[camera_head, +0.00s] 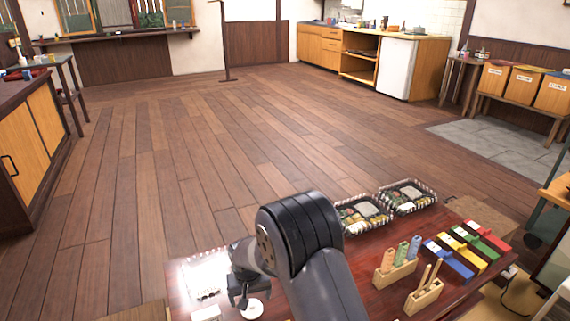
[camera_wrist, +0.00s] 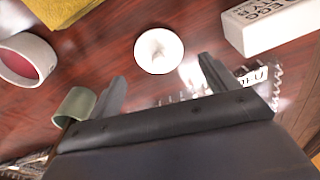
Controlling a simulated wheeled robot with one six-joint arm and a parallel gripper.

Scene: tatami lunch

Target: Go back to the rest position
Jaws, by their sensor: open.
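My gripper (camera_head: 246,292) is above the near left part of the low red table (camera_head: 362,258), with my dark arm reaching down across the middle of the head view. In the wrist view my gripper (camera_wrist: 162,86) has its two dark fingers spread apart, with nothing held between them. A small white round dish (camera_wrist: 159,50) lies on the table beyond the fingertips. It also shows just below my gripper in the head view (camera_head: 252,310). A green cylindrical thing (camera_wrist: 73,105) is beside the left finger. My arm hides part of the table.
Lunch trays (camera_head: 407,197), a wooden holder (camera_head: 394,272) and coloured boxes (camera_head: 449,262) stand at right. Wooden floor (camera_head: 200,140) beyond is clear.

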